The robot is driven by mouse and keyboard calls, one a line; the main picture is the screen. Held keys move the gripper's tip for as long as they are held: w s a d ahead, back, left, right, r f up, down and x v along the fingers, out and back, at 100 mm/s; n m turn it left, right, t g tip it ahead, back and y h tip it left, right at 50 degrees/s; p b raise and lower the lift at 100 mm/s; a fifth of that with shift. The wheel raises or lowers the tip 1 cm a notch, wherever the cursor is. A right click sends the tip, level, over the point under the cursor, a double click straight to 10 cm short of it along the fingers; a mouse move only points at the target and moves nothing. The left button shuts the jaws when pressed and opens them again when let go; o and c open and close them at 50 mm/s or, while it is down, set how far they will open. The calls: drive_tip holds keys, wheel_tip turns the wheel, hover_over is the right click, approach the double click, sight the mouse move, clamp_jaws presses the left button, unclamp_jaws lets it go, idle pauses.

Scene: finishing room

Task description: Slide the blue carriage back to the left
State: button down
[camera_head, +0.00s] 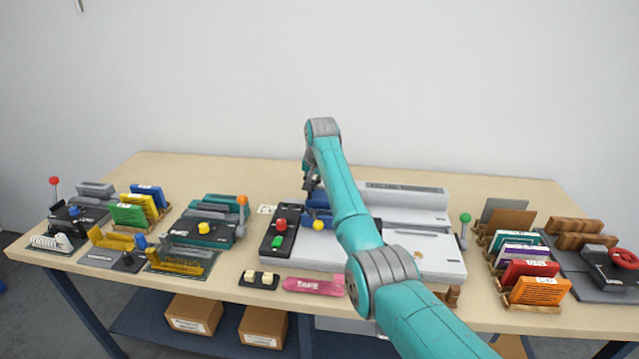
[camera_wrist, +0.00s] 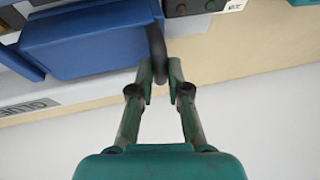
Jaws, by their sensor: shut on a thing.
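The blue carriage (camera_head: 316,203) sits toward the left end of the large white machine (camera_head: 437,250), close to its black control panel, and is partly hidden by my arm. In the wrist view the carriage is a big blue block (camera_wrist: 90,40) with a dark curved handle (camera_wrist: 156,42) at its side. My gripper (camera_wrist: 160,75) is shut on this handle, its two fingers close together around the lower end. In the head view my gripper (camera_head: 312,186) is small and dark, just behind and above the carriage.
The black control panel (camera_head: 268,246) has a red knob and a green button. A yellow knob (camera_head: 318,225) shows in front of the carriage. Smaller machines stand at left, a green-topped lever (camera_head: 464,228) and card racks at right. A pink tape box (camera_head: 313,286) lies in front.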

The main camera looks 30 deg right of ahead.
drive_tip(key=shift+w+a, duration=0.3)
drive_tip(key=shift+a, duration=0.15)
drive_tip(key=shift+a, duration=0.1)
drive_tip(key=c, duration=1.1)
unclamp_jaws()
drive_tip(key=shift+w+a, duration=0.1)
drive_tip(key=shift+c, duration=0.2)
drive_tip(key=shift+s+r, duration=0.25)
drive_tip(key=shift+r, duration=0.3)
drive_tip(key=v, duration=1)
drive_tip(key=shift+s+r, duration=0.2)
drive_tip(key=shift+r, duration=0.2)
